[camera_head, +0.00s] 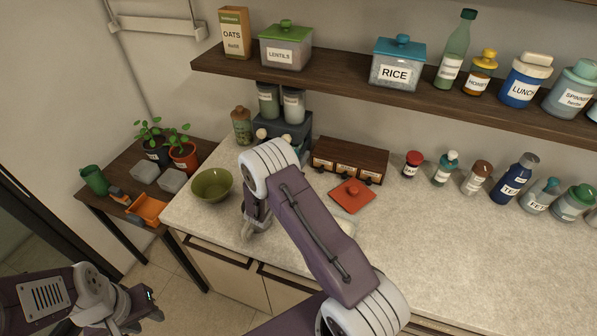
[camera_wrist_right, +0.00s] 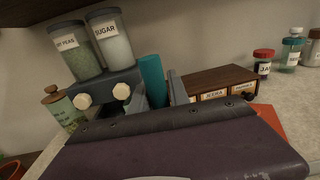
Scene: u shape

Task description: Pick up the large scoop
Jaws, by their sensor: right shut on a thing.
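A teal upright cylinder, seemingly the large scoop's handle (camera_wrist_right: 152,72), stands between the fingers of my right gripper (camera_wrist_right: 160,92) in the right wrist view. The right gripper is shut on it, in front of the dispenser with two jars. The scoop's lower part is hidden behind my own purple arm link. In the head view my right arm reaches over the counter, and its wrist hides most of the gripper and the scoop. My left gripper (camera_head: 146,303) is low at the left, away from the counter; its finger opening is unclear.
The grey dispenser (camera_head: 283,130) holds jars labelled peas and sugar. A green bowl (camera_head: 212,186) is left of my right wrist. A wooden drawer box (camera_head: 350,160) and a red-orange square item (camera_head: 352,195) lie to the right. Several jars line the counter's back; a shelf (camera_head: 340,85) hangs above.

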